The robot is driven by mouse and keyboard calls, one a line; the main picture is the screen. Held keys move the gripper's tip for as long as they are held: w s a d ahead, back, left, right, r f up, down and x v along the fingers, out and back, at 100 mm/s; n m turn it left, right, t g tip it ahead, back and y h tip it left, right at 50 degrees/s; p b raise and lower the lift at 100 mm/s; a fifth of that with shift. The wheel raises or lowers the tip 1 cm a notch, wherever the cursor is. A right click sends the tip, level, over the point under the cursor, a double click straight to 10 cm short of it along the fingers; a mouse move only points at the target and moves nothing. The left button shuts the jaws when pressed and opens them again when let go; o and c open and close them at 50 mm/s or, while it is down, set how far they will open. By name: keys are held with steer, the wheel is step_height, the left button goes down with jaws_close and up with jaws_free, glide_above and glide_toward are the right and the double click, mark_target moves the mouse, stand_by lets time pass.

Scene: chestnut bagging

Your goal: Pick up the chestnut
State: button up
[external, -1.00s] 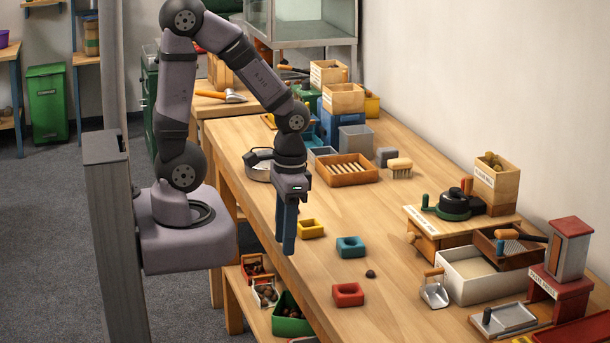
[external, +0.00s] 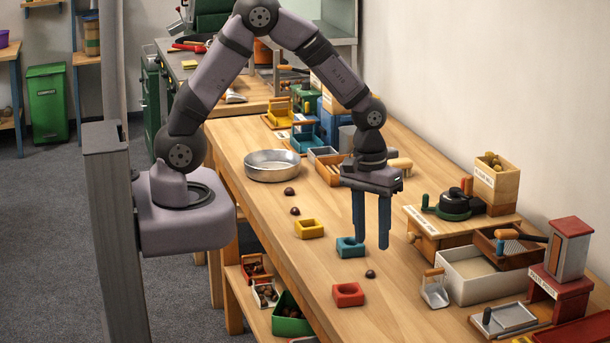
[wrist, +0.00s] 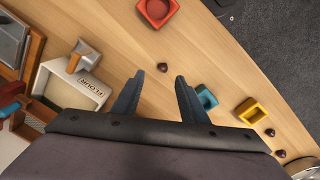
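A small dark brown chestnut (external: 370,274) lies on the bare tabletop between the teal and red holders. Two more chestnuts lie farther back, one (external: 295,211) behind the yellow holder and one (external: 290,191) near the metal pan. My gripper (external: 372,246) points down with its two blue fingers apart and nothing between them. It is above the table, a little behind the nearest chestnut. In the wrist view, that chestnut (wrist: 162,67) shows just past the gap between the open fingertips (wrist: 159,78).
The teal holder (external: 350,252) is close beside my left finger. The red holder (external: 348,300) and yellow holder (external: 309,234) are nearby. A metal scoop (external: 435,295) and white flour bin (external: 490,281) stand to the right. A round pan (external: 272,174) is at the back left.

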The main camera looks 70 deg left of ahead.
mark_target(371, 271)
steer(key=shift+f+p, duration=0.4)
steer(key=shift+f, duration=0.7)
steer(key=shift+w+a+f+p, duration=0.15)
steer(key=shift+f+p, duration=0.4)
steer(key=shift+f, duration=0.35)
steer(key=shift+s+a+f+p, duration=0.1)
steer(key=shift+f+p, duration=0.4)
steer(key=shift+f, duration=0.4)
steer(key=shift+w+f, duration=0.1)
steer(key=shift+f, duration=0.7)
steer(key=shift+c, duration=0.3)
jaws_close()
